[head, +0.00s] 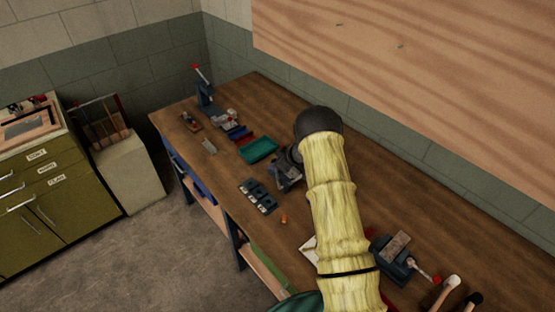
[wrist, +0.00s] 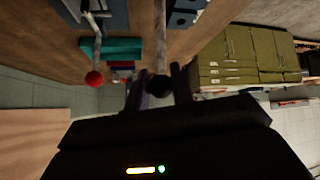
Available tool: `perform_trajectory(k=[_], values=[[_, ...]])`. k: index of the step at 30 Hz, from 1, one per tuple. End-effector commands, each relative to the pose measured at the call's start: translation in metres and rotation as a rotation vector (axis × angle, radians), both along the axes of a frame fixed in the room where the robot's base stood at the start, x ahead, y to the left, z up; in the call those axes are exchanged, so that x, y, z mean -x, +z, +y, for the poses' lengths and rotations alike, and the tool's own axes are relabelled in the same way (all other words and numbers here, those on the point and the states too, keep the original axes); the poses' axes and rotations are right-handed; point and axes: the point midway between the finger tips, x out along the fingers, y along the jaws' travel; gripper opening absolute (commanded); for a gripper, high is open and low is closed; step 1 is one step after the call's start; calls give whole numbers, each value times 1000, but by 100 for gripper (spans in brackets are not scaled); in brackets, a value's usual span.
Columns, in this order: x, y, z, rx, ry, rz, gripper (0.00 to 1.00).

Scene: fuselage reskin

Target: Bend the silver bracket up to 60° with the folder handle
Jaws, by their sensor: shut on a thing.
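My gripper (wrist: 159,84) is shut on the folder handle, a pale grey rod (wrist: 160,40) with a dark round knob at its end. The rod runs between the two dark fingers in the wrist view. In the head view my yellow-sleeved arm reaches over the bench, and its dark wrist hides most of the handle. A dark blue-grey device (head: 287,178), which looks like the folder, shows beside the wrist. I cannot make out a bracket in it or its bend angle. A small silver piece (head: 209,146) lies on the bench near its front edge; I cannot tell whether it is the bracket.
A teal tray (head: 258,150) and a dark holder with several compartments (head: 258,196) lie near the folder. A lever press (head: 206,95) stands at the far end. A blue tool with a red-knobbed lever (head: 393,265) is right of my arm. A red ball (wrist: 93,78) shows in the wrist view.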

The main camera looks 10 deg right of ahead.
Motion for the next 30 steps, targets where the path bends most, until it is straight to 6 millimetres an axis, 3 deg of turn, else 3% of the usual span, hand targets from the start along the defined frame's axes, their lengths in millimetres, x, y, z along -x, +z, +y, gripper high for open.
perform_trajectory(k=[18,19,22,30], values=[[-8,4,15,0,13,-15,0],[-8,4,15,0,13,-15,26],[-8,4,15,1,13,-14,44],[-5,1,14,1,13,-7,44]])
